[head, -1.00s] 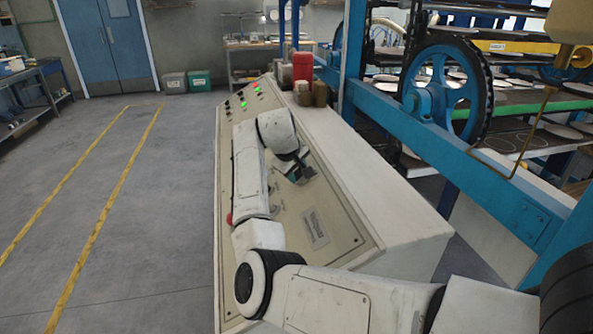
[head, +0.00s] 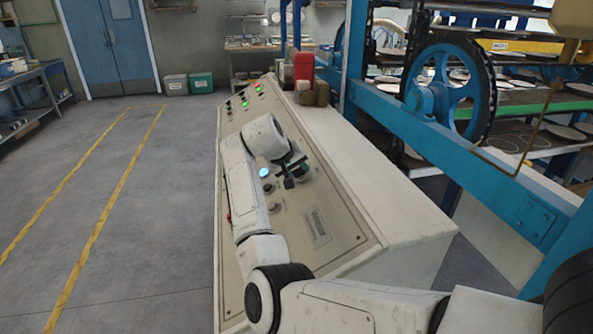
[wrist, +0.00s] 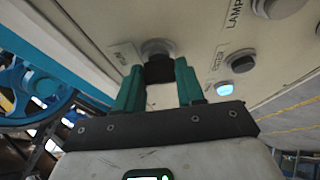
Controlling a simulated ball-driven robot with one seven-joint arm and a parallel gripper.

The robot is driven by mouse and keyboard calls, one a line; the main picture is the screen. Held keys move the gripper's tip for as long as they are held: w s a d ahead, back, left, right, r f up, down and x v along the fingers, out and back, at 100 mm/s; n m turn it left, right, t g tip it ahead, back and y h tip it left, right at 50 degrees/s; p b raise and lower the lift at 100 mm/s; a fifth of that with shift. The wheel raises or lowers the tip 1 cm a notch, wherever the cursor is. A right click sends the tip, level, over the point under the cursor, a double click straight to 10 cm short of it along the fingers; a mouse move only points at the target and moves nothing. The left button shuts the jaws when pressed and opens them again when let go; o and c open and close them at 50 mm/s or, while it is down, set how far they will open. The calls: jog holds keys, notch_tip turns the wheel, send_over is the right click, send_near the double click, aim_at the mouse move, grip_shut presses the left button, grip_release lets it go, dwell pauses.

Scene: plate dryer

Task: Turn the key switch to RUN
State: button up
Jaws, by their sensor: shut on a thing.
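The key switch (wrist: 158,50) shows in the wrist view as a round grey collar on the cream panel, with a dark piece standing out from it. My gripper (wrist: 159,76) has its two green fingers on either side of that dark piece and is shut on it. The fingers partly hide the key, and I cannot tell its turned position. In the head view my gripper (head: 291,178) is at the middle of the sloping console (head: 345,150), and it hides the switch there.
A lit blue lamp (wrist: 225,89) is beside the switch, with a dark round control (wrist: 243,61) near it. A red container (head: 304,67) and brown jars stand on the console top. The blue machine frame (head: 440,150) runs along the right. The floor at left is open.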

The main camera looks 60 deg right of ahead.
jog(key=o, duration=1)
jog(key=shift+o, duration=0.2)
jog(key=shift+a, duration=0.1)
jog(key=b+v, duration=0.1)
jog(key=v, duration=0.9)
jog(key=shift+a+r+b, duration=0.2)
jog(key=shift+r+b, duration=0.15)
